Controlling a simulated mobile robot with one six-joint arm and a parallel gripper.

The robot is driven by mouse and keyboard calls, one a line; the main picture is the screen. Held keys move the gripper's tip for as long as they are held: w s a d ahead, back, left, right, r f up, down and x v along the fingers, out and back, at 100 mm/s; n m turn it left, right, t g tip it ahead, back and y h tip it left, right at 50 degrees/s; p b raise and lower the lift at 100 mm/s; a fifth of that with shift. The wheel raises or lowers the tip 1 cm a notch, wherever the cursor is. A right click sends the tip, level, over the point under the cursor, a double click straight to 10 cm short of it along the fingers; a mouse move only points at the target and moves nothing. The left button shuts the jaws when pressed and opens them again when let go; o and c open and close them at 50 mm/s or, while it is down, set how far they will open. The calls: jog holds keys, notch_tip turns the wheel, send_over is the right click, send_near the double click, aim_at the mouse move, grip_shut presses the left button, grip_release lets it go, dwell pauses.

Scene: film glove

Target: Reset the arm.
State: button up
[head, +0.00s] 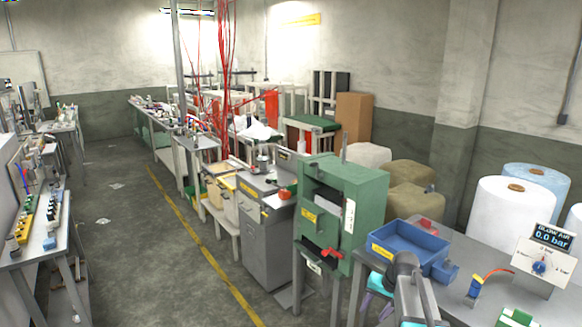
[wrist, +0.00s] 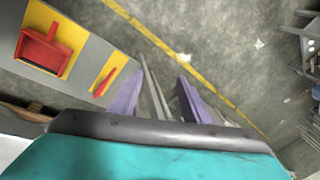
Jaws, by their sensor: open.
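My gripper (wrist: 161,82) shows in the wrist view with its two purple fingers spread apart. The gap between them is empty and grey floor shows beyond it. A teal housing with a dark bar fills the bottom of that view. In the head view my grey arm (head: 408,285) is at the lower right, in front of the table with the blue tray. Teal and purple parts show low beside it, partly hidden and cut off by the frame edge, so the fingertips are not clear there.
A blue tray (head: 408,243) stands on the right table, near a blow-air gauge (head: 541,262). A green machine (head: 340,200) stands left of the table. A red dustpan (wrist: 43,52) and red brush (wrist: 105,80) lie on yellow patches.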

jog(key=s+a+f+n+g+h, duration=0.1)
jog(key=s+a+f+n, duration=0.1)
jog(key=s+a+f, duration=0.45)
jog(key=s+a+f+n+g+h, duration=0.15)
jog(key=s+a+f, duration=0.25)
jog(key=s+f, duration=0.55)
jog(key=s+f+g+b, duration=0.5)
jog(key=s+f+b, duration=0.5)
jog(key=s+f, duration=1.6)
jog(key=shift+s+d+f+n+g, duration=0.15)
jog(key=shift+s+f+n+g, duration=0.25)
jog(key=shift+s, duration=0.2)
